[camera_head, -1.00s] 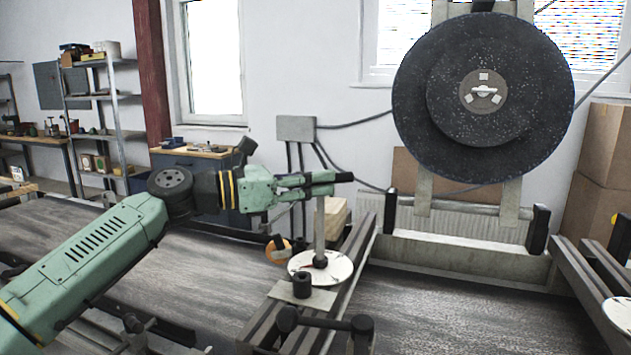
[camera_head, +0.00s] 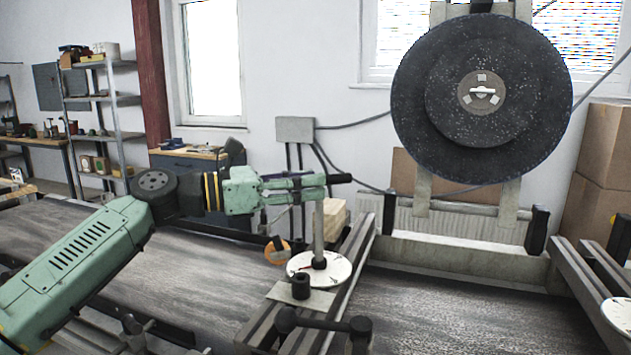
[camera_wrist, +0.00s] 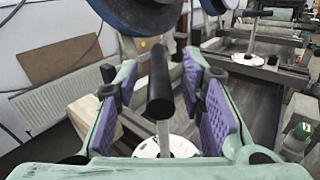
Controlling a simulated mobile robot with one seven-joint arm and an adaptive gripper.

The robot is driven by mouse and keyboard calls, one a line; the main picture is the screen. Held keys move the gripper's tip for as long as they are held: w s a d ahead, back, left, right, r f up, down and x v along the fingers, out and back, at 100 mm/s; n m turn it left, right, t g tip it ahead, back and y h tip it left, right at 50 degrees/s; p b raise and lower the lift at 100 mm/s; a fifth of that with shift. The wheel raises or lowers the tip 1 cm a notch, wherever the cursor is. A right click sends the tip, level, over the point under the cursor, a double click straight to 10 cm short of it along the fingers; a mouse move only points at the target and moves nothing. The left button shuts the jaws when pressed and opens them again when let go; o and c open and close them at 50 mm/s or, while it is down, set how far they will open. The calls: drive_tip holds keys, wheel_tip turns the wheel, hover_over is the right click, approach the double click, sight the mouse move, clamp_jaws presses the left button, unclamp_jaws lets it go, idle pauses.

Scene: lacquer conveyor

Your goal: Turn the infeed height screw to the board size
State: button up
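The infeed height screw is an upright grey shaft (camera_head: 319,232) above a round white dial (camera_head: 335,272) with a red pointer. A black bar handle (camera_wrist: 160,85) sits across the shaft's top; its dark end (camera_head: 342,178) sticks out past my fingertips in the head view. My gripper (camera_head: 322,186) reaches in level from the left at handle height. In the wrist view its purple-padded fingers (camera_wrist: 170,112) stand apart, with the handle and shaft between them and gaps on both sides. The dial also shows below in the wrist view (camera_wrist: 180,147). Its marks are too small to read.
A large dark disc (camera_head: 565,95) hangs at the back right. A black knob (camera_head: 301,287) and black bar (camera_head: 325,325) stand in front of the dial. An orange disc (camera_head: 274,252) is left of the shaft. Another white dial (camera_head: 620,314) is at the right edge.

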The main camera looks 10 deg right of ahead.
drive_tip(key=s+a, duration=0.1)
drive_tip(key=a, duration=0.8)
drive_tip(key=shift+a, duration=0.3)
